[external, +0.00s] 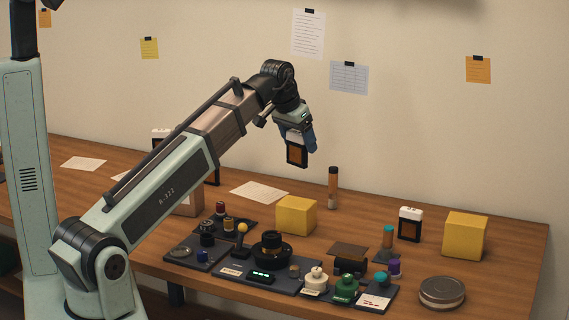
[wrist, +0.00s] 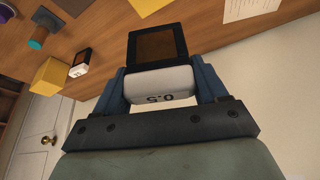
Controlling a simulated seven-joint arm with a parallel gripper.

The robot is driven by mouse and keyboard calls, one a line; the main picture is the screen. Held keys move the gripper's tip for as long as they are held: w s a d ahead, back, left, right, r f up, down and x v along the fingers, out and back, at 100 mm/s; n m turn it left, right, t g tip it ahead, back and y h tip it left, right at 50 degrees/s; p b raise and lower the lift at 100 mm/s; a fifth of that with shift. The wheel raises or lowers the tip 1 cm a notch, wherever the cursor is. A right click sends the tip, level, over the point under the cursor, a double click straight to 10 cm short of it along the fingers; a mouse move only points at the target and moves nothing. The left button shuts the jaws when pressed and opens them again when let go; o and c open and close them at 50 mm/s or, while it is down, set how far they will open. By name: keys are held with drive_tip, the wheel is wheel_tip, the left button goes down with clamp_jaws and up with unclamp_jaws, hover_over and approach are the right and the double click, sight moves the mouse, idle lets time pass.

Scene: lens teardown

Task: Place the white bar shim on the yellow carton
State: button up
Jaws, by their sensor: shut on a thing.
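My gripper (external: 298,138) is shut on a white bar shim (wrist: 162,86). The shim has a white bar marked 0.5 between my blue fingers, and a dark-framed brown panel extends beyond it. In the external view the held shim (external: 297,153) hangs panel down, high above the table. One yellow carton (external: 296,216) stands below it, near the table's middle. Another yellow carton (external: 465,236) stands at the right. A yellow carton also shows in the wrist view (wrist: 48,76), at left. The held shim touches no carton.
A similar white-topped piece (external: 410,224) stands left of the right carton. Dark trays with several small parts (external: 268,270) fill the front. A round tin (external: 442,292) lies at front right. Another white-topped piece (external: 160,136) is partly hidden by my arm.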

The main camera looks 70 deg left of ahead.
drive_tip(key=shift+f, duration=0.2)
drive_tip(key=shift+f+m, duration=0.3)
drive_tip(key=shift+f, duration=4.5)
drive_tip(key=shift+f, duration=0.15)
drive_tip(key=o, duration=1.1)
drive_tip(key=shift+c, duration=0.2)
drive_tip(key=v, duration=1.2)
drive_tip(key=shift+a, duration=0.15)
